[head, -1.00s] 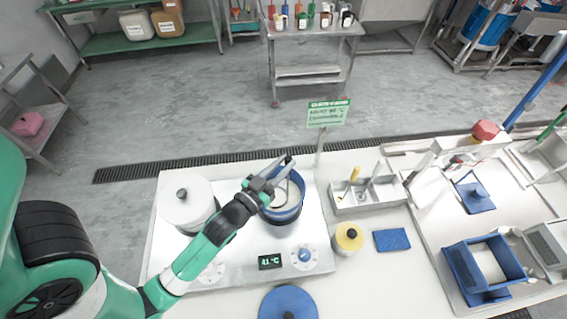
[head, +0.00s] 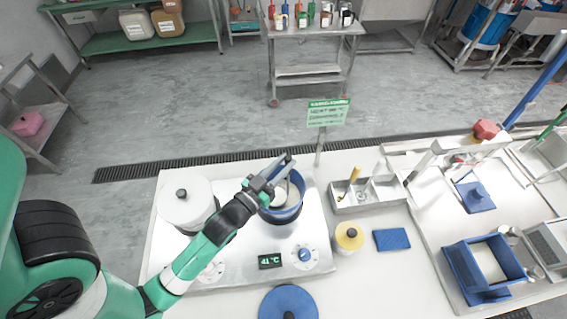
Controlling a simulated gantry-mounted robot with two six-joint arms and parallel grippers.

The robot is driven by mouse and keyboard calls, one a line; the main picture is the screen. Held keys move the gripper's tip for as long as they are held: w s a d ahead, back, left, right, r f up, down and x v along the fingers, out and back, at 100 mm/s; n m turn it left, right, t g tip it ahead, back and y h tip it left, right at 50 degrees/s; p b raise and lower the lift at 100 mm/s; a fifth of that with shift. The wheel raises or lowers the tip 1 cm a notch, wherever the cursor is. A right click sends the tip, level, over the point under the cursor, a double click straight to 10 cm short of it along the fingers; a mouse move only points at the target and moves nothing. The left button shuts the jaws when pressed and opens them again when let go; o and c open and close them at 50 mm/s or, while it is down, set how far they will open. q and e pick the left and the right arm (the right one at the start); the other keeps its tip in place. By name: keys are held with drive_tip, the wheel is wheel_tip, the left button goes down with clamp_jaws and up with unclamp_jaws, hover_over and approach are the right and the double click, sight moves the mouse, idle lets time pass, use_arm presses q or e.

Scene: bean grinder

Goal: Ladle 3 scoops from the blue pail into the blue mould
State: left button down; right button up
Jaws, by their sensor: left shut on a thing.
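The blue pail (head: 296,211) stands on the steel hotplate and holds pale contents. My left gripper (head: 284,166) reaches over the pail's left and back rim. It is shut on what seems to be the ladle; the ladle's handle and bowl are hard to make out behind the fingers. The blue mould (head: 457,262), an open square box, stands at the right on a tray. A pale surface shows inside it. My right gripper is not in view.
A white lidded pot (head: 187,206) stands left of the pail. A steel divided caddy (head: 349,206), a yellow-topped jar (head: 349,237) and a blue cloth (head: 392,240) lie between pail and mould. A green sign (head: 328,113) rises behind. A blue lid (head: 288,303) lies in front.

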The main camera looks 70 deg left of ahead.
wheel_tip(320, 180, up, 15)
drive_tip(key=p, duration=1.4)
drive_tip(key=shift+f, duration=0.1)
